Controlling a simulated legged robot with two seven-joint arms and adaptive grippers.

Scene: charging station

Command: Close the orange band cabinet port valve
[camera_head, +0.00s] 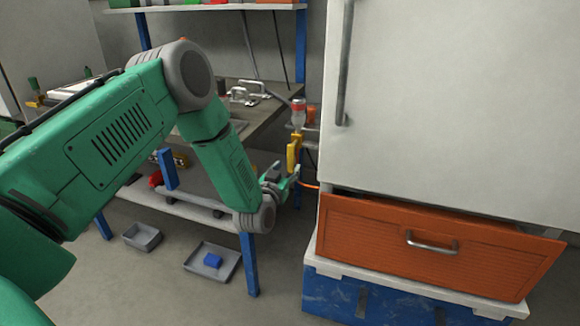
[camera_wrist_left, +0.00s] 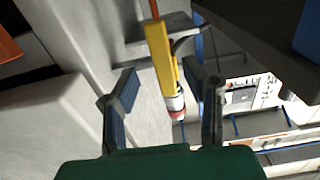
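A yellow valve handle (camera_head: 294,152) stands upright beside the white cabinet (camera_head: 440,100), below a small bottle with red and white parts (camera_head: 298,112). In the left wrist view the yellow handle (camera_wrist_left: 161,55) shows between the two fingers, with the red and white part (camera_wrist_left: 175,104) at its lower end. My left gripper (camera_head: 284,175) is open, just below the handle; in the left wrist view its fingers (camera_wrist_left: 167,88) are apart, with a gap on each side of the handle. Contact cannot be told. My right gripper is out of view.
An orange drawer (camera_head: 400,240) sticks out under the cabinet, above a blue and white base (camera_head: 375,298). A workbench with a grey top (camera_head: 262,108) and blue legs stands behind my arm. Grey trays (camera_head: 232,268) lie on the floor. An orange cable (camera_head: 308,186) runs near the gripper.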

